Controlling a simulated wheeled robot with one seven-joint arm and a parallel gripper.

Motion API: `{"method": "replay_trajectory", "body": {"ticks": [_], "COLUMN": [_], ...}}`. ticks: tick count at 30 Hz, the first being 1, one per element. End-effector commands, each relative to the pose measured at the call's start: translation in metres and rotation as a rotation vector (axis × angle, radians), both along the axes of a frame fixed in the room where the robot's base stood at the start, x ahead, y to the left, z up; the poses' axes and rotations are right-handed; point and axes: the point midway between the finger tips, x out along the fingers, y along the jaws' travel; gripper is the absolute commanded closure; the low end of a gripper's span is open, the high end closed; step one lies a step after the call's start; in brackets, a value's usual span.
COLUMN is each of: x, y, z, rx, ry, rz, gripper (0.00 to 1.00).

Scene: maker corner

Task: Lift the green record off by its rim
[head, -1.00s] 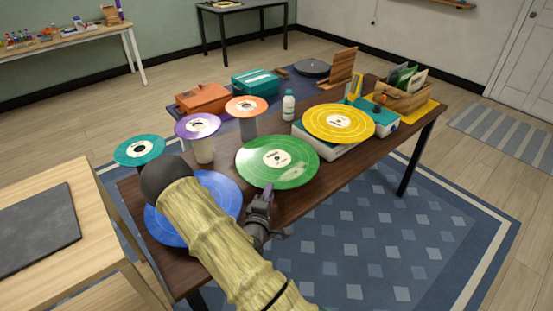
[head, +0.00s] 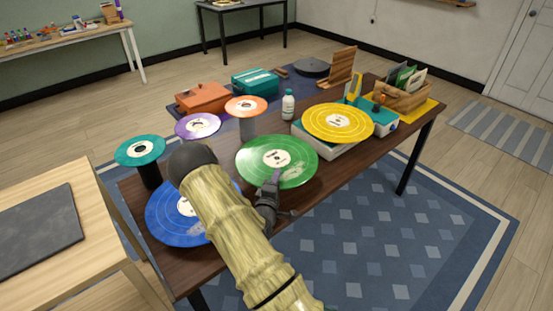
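The green record (head: 300,167) with a cream label lies flat near the middle of the dark wooden table (head: 345,165). What it rests on is hidden beneath it. My gripper (head: 273,181) is at its near rim, and a finger overlaps the record's front edge in the picture. I cannot tell whether the fingers are closed on the rim or only around it. The record looks level.
A blue record (head: 168,222) lies left, partly behind my arm. Purple (head: 185,126), orange (head: 233,105) and teal (head: 125,150) records sit raised on stands.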

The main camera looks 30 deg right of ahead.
Motion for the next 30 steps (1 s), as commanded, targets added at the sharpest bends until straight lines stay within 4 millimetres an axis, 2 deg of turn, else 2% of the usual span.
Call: {"method": "replay_trajectory", "body": {"ticks": [13,14,18,19,30], "x": [-0.0003,-0.0003,-0.0004,-0.0003,-0.0002], "y": [0.0004,0.0004,0.0004,0.0005,0.0006], "z": [-0.0003,-0.0003,-0.0003,-0.0003,0.0008], "rx": [0.0,0.0,0.0,0.0,-0.001], "ry": [0.001,0.001,0.001,0.001,-0.001], "rz": [0.0,0.0,0.0,0.0,0.001], "gripper": [0.68,0.7,0.98,1.0,1.0]}}
